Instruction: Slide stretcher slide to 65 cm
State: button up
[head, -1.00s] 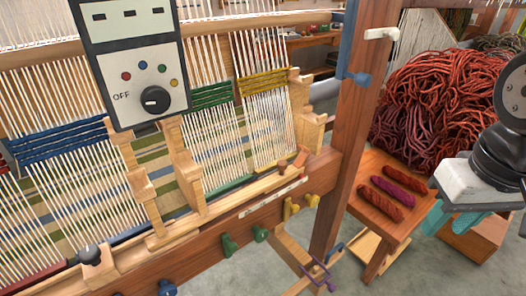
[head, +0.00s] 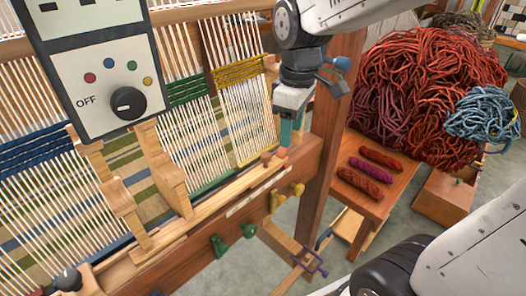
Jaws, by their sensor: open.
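The wooden rail (head: 205,217) runs along the front beam of the loom. A small brown wooden knob (head: 267,157), which looks like the stretcher slide's handle, stands near the rail's right end. A pale strip (head: 239,206) lies on the beam below; its marks are too small to read. My gripper (head: 286,142) points down with teal fingers just right of the knob, near the loom's right post. It is open and holds nothing. I cannot tell whether a finger touches the knob, and the far fingertip is partly hidden.
The grey control box (head: 101,84) with a dial hangs at the left front. Yellow and green pegs (head: 219,246) stick out of the beam. The upright post (head: 322,165) stands close by my gripper. A stool (head: 365,205) with three skeins is right of it.

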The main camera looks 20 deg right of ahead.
aim_at(266, 155)
jog(key=w+f+n, duration=0.1)
jog(key=w+f, duration=0.1)
jog(key=w, duration=0.1)
jog(key=w+a+f+n, duration=0.1)
jog(key=w+f+n, duration=0.1)
jog(key=w, duration=0.1)
jog(key=w+f+n, duration=0.2)
jog(key=w, duration=0.2)
jog(key=shift+a+f+g, duration=0.1)
jog(key=shift+a+g, duration=0.15)
jog(key=shift+g, duration=0.05)
notch_tip(266, 155, down, 8)
jog(key=shift+r, duration=0.1)
jog(key=shift+c, duration=0.2)
grip_shut()
